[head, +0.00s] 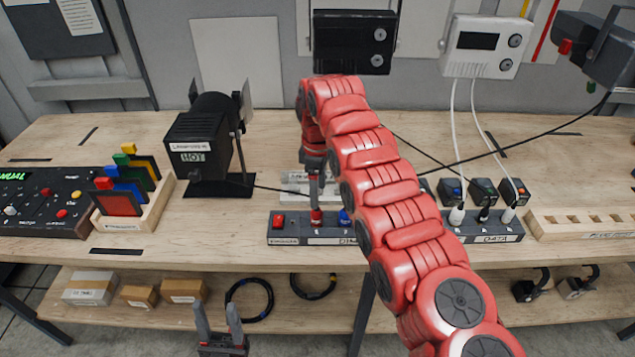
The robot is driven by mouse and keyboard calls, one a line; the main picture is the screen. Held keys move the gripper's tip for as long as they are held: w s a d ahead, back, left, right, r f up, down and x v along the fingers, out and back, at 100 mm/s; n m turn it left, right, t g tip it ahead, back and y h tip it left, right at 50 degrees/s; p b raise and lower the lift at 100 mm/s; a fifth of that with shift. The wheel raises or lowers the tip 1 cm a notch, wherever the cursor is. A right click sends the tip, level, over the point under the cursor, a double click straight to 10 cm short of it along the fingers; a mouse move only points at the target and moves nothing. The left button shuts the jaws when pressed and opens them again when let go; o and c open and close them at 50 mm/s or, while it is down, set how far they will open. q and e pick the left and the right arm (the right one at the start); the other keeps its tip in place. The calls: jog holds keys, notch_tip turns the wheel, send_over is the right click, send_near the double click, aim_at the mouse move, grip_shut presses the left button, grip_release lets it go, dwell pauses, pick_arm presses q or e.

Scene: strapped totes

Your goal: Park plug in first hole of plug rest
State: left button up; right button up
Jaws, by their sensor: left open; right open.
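The plug rest (605,234) is a pale wooden block with a row of square holes at the right edge of the table. Several plugs stand in the power strip labelled DATA (495,239). My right gripper (316,204) is open and points down over another dark power strip (290,240), at a small red-topped piece (316,217). I cannot tell whether its fingers touch that piece. A blue-topped piece (344,216) is just to its right, and my red arm hides the rest of this strip. My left gripper (217,310) is open and empty, low in front of the table.
A black lamp (200,140) stands left of the strip, with a rack of coloured cards (130,205) and a control panel (40,205) farther left. Cables run across the table behind my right arm. Boxes and coiled cables lie on the lower shelf.

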aim_at(318, 210)
notch_tip(318, 210, down, 8)
jog(key=p, duration=0.3)
jog(key=shift+f, duration=0.55)
jog(key=shift+c, duration=0.2)
grip_shut()
jog(key=c, duration=0.7)
grip_release()
jog(key=shift+c, duration=0.2)
grip_shut()
